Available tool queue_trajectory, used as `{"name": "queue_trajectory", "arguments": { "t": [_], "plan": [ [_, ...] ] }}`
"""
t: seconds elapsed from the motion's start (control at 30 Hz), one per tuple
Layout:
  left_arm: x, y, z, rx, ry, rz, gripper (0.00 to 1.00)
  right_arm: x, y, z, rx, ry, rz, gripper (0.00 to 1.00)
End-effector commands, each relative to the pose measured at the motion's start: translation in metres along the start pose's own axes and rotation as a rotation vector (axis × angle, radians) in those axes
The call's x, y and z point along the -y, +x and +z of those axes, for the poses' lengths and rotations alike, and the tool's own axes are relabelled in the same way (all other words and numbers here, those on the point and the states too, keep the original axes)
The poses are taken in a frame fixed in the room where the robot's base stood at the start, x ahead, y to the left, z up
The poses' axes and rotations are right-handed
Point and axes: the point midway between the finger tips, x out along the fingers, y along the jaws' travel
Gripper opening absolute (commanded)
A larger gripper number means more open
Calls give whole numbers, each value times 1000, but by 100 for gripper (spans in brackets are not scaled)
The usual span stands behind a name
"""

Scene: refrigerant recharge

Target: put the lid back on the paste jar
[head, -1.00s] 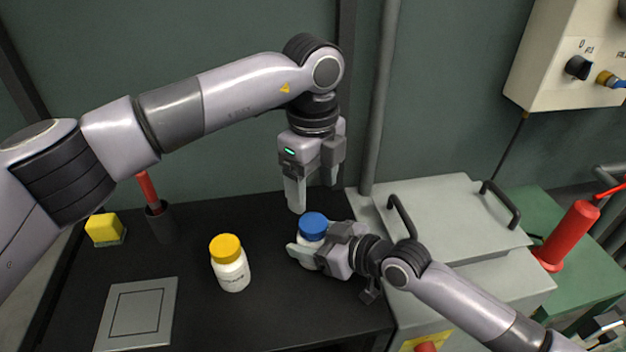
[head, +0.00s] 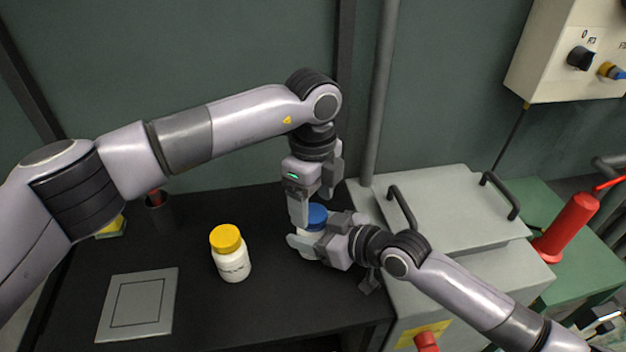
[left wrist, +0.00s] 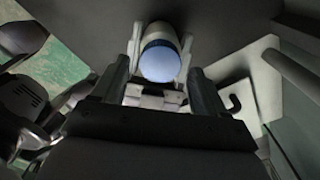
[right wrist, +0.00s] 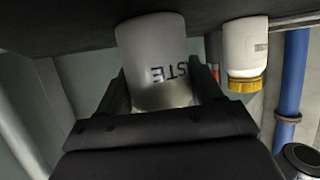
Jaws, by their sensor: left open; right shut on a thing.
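The paste jar (head: 308,226) is white, upright, with its blue lid (head: 318,214) on top. My right gripper (head: 312,243) is shut on the jar's body from the right; the right wrist view shows the jar (right wrist: 158,60) and part of its printed label between the fingers. My left gripper (head: 313,208) is open and points down, its fingers on either side of the blue lid. In the left wrist view the lid (left wrist: 160,62) sits between the open fingers. Whether either finger touches it, and how tightly the lid sits, I cannot tell.
A white jar with a yellow lid (head: 230,254) stands to the left on the black bench (head: 200,310). A grey square plate (head: 138,305) lies front left. A dark holder (head: 160,217) and a yellow sponge (head: 112,228) are behind. A grey handled box (head: 450,205) stands right.

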Motion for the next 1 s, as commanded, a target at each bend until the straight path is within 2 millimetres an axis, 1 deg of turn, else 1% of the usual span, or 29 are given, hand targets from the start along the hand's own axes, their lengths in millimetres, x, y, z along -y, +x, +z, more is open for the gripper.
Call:
{"name": "queue_trajectory", "arguments": {
  "t": [0.03, 0.1, 0.2, 0.5, 0.53, 0.57, 0.6, 0.7, 0.87, 0.93, 1.0],
  "plan": [
    [0, 6, 0, -1, 0, 2, 73, 0, 0, 1, 3, 0, 0, 0],
    [0, 13, 0, -1, 0, 1, 73, 0, 0, 1, 3, 0, 0, 0],
    [0, 18, 0, 0, 0, 0, 73, 0, 0, 1, 3, 0, 0, 0],
    [0, 20, 0, 1, 1, 0, 73, 0, 0, 1, 3, 0, 0, 0],
    [0, 20, 0, 1, 1, 0, 67, 0, 0, 1, 3, 0, 0, 0],
    [0, 20, 0, 1, 1, 0, 57, 0, 0, 1, 3, 0, 0, 0],
    [0, 20, 0, 1, 1, 0, 44, 0, 0, 1, 3, 0, 0, 0],
    [0, 20, 0, 0, 1, 0, 15, 0, 0, 1, 3, 0, 0, 0],
    [0, 19, 0, 0, 8, 0, 15, 0, 0, 1, 3, 0, 0, 0],
    [0, 19, 0, 1, 43, 0, 15, 0, 0, 1, 3, 0, 0, 0],
    [0, 19, 0, 1, 114, 1, 15, 0, 0, 1, 3, 0, 0, 0]
  ]
}}
